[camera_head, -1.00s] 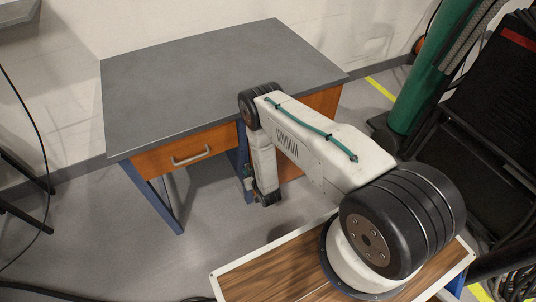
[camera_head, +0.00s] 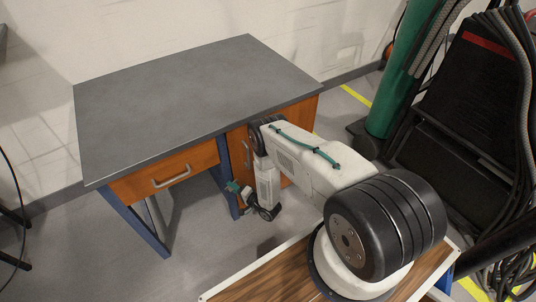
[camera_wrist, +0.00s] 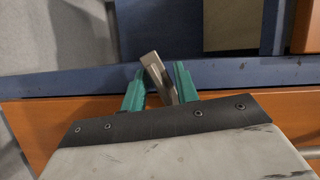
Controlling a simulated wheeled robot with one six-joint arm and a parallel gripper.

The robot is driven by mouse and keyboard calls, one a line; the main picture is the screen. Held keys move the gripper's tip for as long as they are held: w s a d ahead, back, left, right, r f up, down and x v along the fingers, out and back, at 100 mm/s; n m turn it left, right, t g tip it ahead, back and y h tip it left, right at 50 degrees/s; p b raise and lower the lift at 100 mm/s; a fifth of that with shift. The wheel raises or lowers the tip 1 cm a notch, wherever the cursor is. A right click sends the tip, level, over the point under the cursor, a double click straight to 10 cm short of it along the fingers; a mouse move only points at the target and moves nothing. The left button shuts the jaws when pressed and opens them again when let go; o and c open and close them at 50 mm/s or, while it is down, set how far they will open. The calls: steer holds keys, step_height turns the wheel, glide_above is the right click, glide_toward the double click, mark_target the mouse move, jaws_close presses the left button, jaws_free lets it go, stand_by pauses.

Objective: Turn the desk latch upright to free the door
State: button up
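The desk (camera_head: 190,95) has a grey top, a blue frame and an orange door (camera_head: 240,150) with a metal handle (camera_head: 246,153). In the wrist view, the grey metal latch (camera_wrist: 152,68) is tilted, its far end leaning left, against the blue frame bar (camera_wrist: 235,75). My gripper (camera_wrist: 160,80) has its two green fingers apart, one on each side of the latch. The right finger appears close to or touching the latch's lower part. In the head view, my gripper (camera_head: 240,192) is low beside the blue leg; the latch cannot be made out there.
An orange drawer (camera_head: 165,175) with a handle is left of the door. A green cylinder (camera_head: 400,75) and a black chair-like object with cables (camera_head: 480,100) stand at right. Floor in front of the desk is clear.

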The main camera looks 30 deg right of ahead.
steer(key=shift+f+m, duration=0.1)
steer(key=shift+m, duration=0.6)
steer(key=v, duration=0.8)
step_height(320, 180, down, 8)
steer(key=s+d+n+g+h, duration=0.1)
steer(key=s+n+g+h, duration=0.1)
steer(key=n+g, duration=0.3)
steer(key=w+d+r+n+g+h, duration=0.1)
steer(key=d+r+n+g+h, duration=0.1)
steer(key=d+r+g, duration=0.35)
steer(key=d+r+n+g+h, duration=0.1)
steer(key=d+r+g+h, duration=0.15)
steer(key=r, duration=0.55)
step_height(320, 180, up, 20)
steer(key=s+n+g, duration=0.2)
steer(key=g, duration=0.2)
steer(key=shift+d+h, duration=0.25)
steer(key=shift+h, duration=0.2)
